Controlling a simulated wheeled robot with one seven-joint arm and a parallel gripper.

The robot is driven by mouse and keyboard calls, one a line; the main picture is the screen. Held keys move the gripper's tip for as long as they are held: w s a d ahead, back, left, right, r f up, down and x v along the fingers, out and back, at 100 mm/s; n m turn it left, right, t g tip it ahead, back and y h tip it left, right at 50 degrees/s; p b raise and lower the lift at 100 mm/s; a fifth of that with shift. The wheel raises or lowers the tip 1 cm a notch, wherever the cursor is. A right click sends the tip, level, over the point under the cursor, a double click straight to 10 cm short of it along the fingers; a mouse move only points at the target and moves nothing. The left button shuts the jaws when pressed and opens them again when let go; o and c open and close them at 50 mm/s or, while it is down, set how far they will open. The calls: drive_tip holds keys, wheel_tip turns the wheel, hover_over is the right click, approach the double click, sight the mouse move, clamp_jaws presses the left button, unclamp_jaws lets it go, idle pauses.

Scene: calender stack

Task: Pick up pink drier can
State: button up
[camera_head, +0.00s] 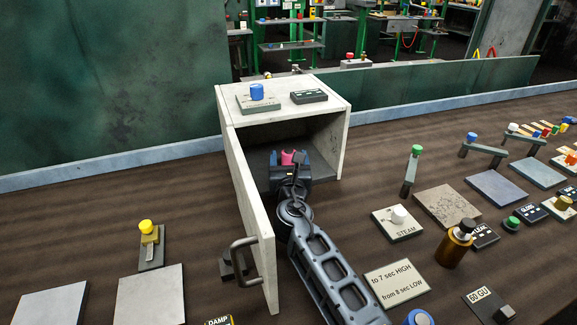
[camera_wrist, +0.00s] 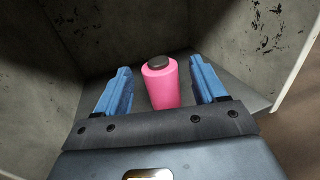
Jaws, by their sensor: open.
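The pink drier can (camera_wrist: 160,86) stands inside the open cabinet, a pink cylinder with a dark cap on top. In the head view its pink top (camera_head: 288,157) shows just beyond my gripper. My gripper (camera_wrist: 159,88) is open, with one blue finger on each side of the can. A small gap shows between the can and each finger in the wrist view. The gripper (camera_head: 290,160) reaches into the cabinet in the head view, and my wrist hides the can's lower part there.
The white cabinet (camera_head: 339,104) has walls on both sides of the can. Its door (camera_head: 249,210) stands open left of my arm. A blue knob (camera_head: 257,92) sits on its top. A brown bottle (camera_head: 455,245) and a STEAM plate (camera_head: 397,223) stand to the right.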

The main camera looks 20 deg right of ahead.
drive_tip(key=shift+x, duration=1.05)
drive_tip(key=c, duration=1.1)
drive_tip(key=shift+r, duration=0.1)
